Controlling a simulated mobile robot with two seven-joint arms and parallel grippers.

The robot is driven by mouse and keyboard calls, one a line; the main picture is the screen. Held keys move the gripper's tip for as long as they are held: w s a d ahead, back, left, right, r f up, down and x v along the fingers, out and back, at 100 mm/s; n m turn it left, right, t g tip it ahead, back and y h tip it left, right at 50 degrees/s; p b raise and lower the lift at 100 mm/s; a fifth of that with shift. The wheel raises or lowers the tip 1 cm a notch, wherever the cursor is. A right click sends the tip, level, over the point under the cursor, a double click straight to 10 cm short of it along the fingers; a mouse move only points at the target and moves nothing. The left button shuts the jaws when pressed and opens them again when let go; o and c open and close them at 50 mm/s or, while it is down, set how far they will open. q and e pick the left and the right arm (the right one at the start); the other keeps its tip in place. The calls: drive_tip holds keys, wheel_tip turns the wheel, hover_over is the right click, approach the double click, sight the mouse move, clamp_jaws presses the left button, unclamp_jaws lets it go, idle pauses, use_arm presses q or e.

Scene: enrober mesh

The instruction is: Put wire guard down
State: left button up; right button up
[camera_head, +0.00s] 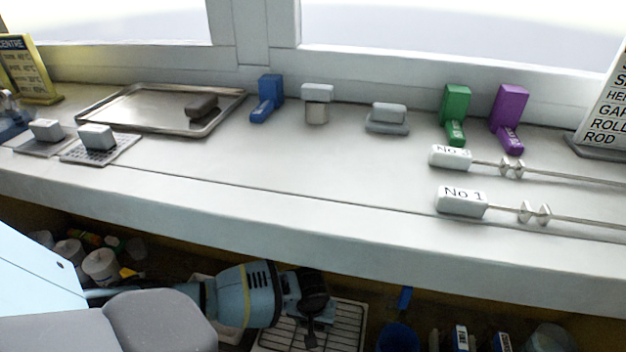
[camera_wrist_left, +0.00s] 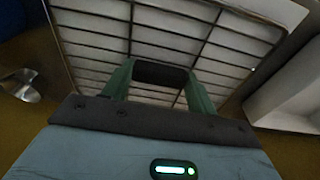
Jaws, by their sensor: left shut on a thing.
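The wire guard (camera_head: 342,328) is a rectangular grid of thin bars, below the front of the counter at the bottom middle of the head view. My left gripper (camera_head: 316,305) is low at its upper edge, with its arm coming in from the left. In the left wrist view, the green fingers of my left gripper (camera_wrist_left: 160,76) are shut on a dark bar that appears to be the handle of the wire guard (camera_wrist_left: 130,32). Pale surface shows through the grid. I cannot tell whether the guard touches anything beneath it. My right gripper is not in view.
The counter (camera_head: 300,220) above carries a metal tray (camera_head: 150,105), a blue block (camera_head: 266,98), a green block (camera_head: 455,108), a purple block (camera_head: 508,112) and two rods with labelled white handles. Below, white tubs (camera_head: 100,266) stand left and a blue bin (camera_head: 397,337) stands right.

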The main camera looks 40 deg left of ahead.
use_arm(q)
drive_tip(key=shift+f, duration=0.15)
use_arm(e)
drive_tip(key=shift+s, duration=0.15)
use_arm(q)
drive_tip(key=o, duration=1.1)
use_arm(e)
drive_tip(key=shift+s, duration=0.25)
use_arm(q)
drive_tip(key=shift+r, duration=0.3)
drive_tip(key=r+p, duration=0.2)
drive_tip(key=r, duration=0.2)
drive_tip(key=s+r+p, duration=0.1)
drive_tip(key=r, duration=0.2)
drive_tip(key=r+p, duration=0.2)
drive_tip(key=r, duration=0.2)
drive_tip(key=shift+s+d+r+p, duration=0.15)
drive_tip(key=shift+d+r+p, duration=0.15)
drive_tip(key=shift+d, duration=0.1)
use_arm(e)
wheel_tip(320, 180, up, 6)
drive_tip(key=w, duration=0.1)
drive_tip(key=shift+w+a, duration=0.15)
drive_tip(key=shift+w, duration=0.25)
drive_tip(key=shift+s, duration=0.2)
